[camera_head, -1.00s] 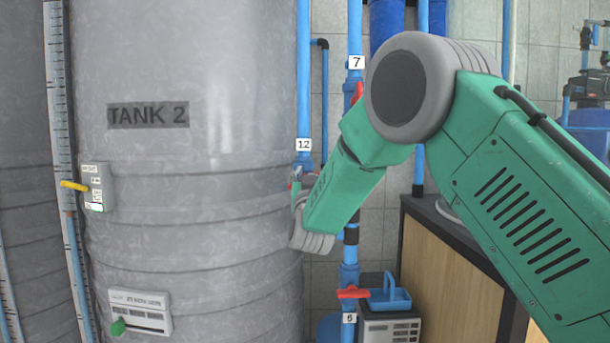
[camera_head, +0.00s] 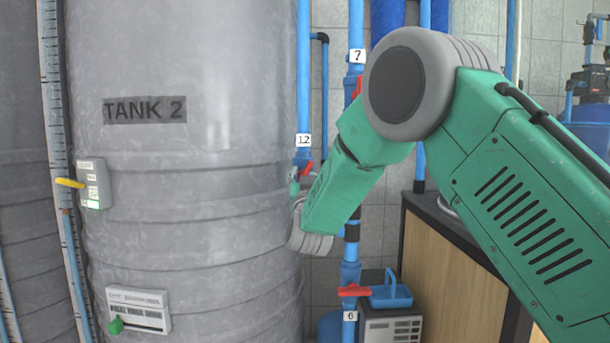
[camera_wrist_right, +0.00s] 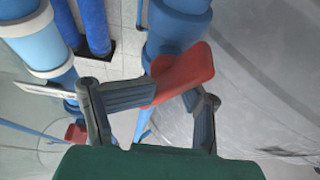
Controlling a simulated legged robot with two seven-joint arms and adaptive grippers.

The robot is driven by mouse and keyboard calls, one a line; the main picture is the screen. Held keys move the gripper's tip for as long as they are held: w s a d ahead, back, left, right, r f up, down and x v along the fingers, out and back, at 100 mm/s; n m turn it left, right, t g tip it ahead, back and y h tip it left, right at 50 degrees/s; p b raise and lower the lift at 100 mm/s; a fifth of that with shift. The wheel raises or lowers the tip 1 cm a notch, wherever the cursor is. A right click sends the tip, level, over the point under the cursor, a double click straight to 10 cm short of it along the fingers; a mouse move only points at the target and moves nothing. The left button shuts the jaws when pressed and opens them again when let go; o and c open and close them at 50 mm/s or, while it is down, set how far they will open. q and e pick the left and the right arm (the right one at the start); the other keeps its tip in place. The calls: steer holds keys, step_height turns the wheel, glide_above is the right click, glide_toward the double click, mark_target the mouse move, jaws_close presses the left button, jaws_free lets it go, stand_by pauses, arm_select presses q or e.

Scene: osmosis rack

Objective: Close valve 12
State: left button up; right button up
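Valve 12 sits on a blue pipe at the right edge of Tank 2, below a white "12" label (camera_head: 303,140). Its red handle (camera_head: 309,167) sticks out to the upper right in the head view. In the right wrist view the red handle (camera_wrist_right: 183,76) is large, and both fingertips of my right gripper (camera_wrist_right: 172,96) meet it, one on each side. The fingers are bent inward around it. In the head view my green right arm and grey wrist hide most of that gripper. My left gripper is not in view.
Tank 2 (camera_head: 190,240) fills the left, close to my wrist. A pipe labelled 7 (camera_head: 356,57) runs behind my arm. Another red handle (camera_head: 353,291) sits above label 6 (camera_head: 349,316). A wooden cabinet (camera_head: 440,270) stands at the lower right.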

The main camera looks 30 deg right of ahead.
steer(key=shift+a+r, duration=0.35)
steer(key=shift+s, duration=0.2)
steer(key=a+b+v, duration=0.1)
steer(key=b+v, duration=0.4)
steer(key=v, duration=1.1)
steer(key=shift+w, duration=0.35)
stand_by(0.5)
stand_by(0.3)
steer(key=v, duration=1.2)
